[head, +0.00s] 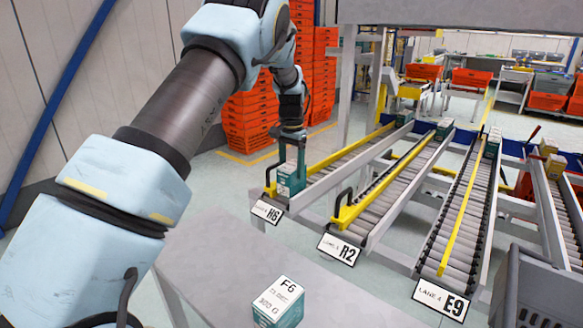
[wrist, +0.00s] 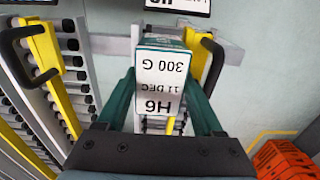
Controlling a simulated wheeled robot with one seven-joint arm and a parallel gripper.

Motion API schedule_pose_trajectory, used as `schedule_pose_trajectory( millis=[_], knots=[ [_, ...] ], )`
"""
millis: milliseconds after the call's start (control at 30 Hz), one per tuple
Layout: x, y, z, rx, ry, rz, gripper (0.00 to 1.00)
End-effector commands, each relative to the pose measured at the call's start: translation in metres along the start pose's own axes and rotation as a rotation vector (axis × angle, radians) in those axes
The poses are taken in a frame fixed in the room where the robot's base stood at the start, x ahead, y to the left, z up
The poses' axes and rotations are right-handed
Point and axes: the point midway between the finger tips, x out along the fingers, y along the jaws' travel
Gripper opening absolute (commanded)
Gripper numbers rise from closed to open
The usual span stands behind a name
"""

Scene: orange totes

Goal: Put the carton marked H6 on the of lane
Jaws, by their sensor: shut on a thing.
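The carton marked H6 (wrist: 160,78) is teal with a white label reading H6, 11 DEC and 300 G. My gripper (head: 290,168) is shut on this carton, with one finger on each side of it in the wrist view. In the head view the carton (head: 290,184) is upright at the near end of the leftmost roller lane (head: 345,162), whose sign (head: 266,211) reads H6. Yellow rails flank it in the wrist view. I cannot tell whether its underside touches the rollers.
A carton marked F6 (head: 279,302) stands on the grey table (head: 207,252). Lanes signed R2 (head: 339,250) and E9 (head: 440,298) lie to the right, with cartons at their far ends. A grey bin (head: 540,290) is at lower right. Orange totes (head: 250,118) are stacked behind.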

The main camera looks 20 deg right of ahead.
Motion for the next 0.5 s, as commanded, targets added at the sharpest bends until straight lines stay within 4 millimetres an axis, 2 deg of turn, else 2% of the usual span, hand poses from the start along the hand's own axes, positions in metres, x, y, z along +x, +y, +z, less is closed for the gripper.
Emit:
schedule_pose_trajectory(
  millis=[267, 300, 500],
  knots=[
    [-0.0005, -0.0002, -0.0001, 0.0, 0.001, 0.0, 0.0],
    [-0.0005, -0.0002, -0.0001, 0.0, 0.001, 0.0, 0.7],
    [-0.0004, -0.0001, -0.0001, 0.0, 0.0, 0.0, 0.92]
  ],
)
